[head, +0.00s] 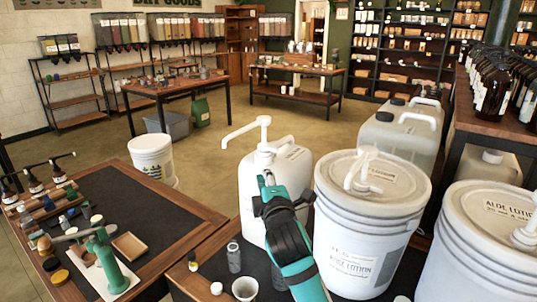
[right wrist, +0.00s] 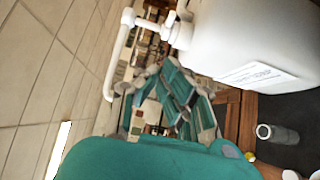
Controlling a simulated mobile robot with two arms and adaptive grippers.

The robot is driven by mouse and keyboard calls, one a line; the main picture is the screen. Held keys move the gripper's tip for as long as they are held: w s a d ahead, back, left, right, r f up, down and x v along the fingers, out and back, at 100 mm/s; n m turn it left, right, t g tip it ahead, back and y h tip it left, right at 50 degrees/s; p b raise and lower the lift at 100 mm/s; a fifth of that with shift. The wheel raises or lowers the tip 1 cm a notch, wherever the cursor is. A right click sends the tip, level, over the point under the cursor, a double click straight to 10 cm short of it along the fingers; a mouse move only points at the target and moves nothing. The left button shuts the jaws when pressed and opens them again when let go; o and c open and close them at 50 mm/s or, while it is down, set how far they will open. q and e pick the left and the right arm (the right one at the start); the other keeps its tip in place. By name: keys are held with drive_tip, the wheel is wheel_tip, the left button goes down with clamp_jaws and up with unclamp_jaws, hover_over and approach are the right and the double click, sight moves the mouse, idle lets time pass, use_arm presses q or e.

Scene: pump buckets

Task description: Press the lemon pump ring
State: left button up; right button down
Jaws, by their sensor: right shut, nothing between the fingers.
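My right gripper (head: 268,180) is shut and empty, in front of the upper part of a white jug (head: 250,208). The jug has a white pump (head: 263,133) with a long spout pointing left. The right wrist view shows my fingers (right wrist: 182,100) below the jug (right wrist: 245,45) and its spout (right wrist: 121,55). The gripper hides part of the jug's front, and I cannot tell whether it touches it. To the right stands a white lotion bucket (head: 362,230) with a pump (head: 363,170) on its lid. I cannot read the word lemon on any label. My left gripper is not in view.
An aloe lotion bucket (head: 480,240) stands at the right edge. A clear jug (head: 400,130) stands behind. Small bottles (head: 234,257) and a cup (head: 245,289) stand near my right arm. A teal press (head: 103,255) stands on the left table. Floor lies open beyond.

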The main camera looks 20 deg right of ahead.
drive_tip(key=p, duration=0.2)
approach(274, 149)
drive_tip(key=w+a, duration=0.4)
drive_tip(key=w, duration=0.1)
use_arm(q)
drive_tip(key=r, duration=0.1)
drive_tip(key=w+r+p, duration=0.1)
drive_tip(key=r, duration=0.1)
use_arm(e)
drive_tip(key=w+d, duration=0.2)
drive_tip(key=shift+w+d+f, duration=0.1)
drive_tip(key=shift+w+d, duration=0.05)
drive_tip(key=shift+d, duration=0.25)
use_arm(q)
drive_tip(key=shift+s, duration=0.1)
